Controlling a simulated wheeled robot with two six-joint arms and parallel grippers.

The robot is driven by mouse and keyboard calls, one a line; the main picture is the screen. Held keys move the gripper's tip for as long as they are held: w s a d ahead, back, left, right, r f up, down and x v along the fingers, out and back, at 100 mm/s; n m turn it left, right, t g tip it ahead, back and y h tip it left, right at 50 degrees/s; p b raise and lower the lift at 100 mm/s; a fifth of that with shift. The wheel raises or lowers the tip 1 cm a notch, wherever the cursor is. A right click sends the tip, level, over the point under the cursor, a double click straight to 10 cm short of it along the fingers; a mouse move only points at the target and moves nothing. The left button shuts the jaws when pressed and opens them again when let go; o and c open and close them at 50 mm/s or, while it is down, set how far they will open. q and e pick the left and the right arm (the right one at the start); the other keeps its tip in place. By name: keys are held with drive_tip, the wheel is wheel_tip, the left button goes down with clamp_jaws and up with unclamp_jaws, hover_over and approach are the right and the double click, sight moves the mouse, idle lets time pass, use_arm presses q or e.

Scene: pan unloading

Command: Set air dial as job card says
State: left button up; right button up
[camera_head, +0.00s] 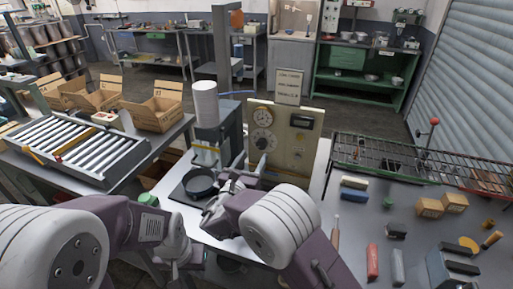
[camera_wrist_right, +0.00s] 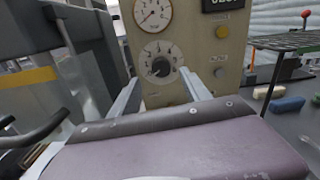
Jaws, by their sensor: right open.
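A beige control panel (camera_head: 285,151) stands behind the pan station. It carries a round gauge (camera_wrist_right: 153,12) and, below it, a numbered white dial (camera_wrist_right: 172,52) with a dark knob (camera_wrist_right: 159,68). The knob's exact setting is too small to tell. A job card (camera_head: 289,85) stands on top of the panel; its writing is unreadable. My right gripper (camera_wrist_right: 160,90) is open and faces the dial, its fingers apart on either side below the knob, with no visible grip. My left gripper (camera_head: 175,268) hangs low at the front, away from the panel; its jaws are unclear.
A dark pan (camera_head: 201,184) sits left of my right wrist, below a grey press-like machine (camera_head: 228,128). A roller conveyor (camera_head: 75,145) with open cartons is at left. The right table holds a wire rack (camera_head: 385,158), coloured blocks and tools.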

sight(261, 145)
drive_tip(key=p+x, duration=0.1)
drive_tip(key=x, duration=0.6)
drive_tip(key=shift+w+d, duration=0.15)
drive_tip(key=shift+w, duration=0.1)
drive_tip(key=shift+f, duration=0.1)
clamp_jaws()
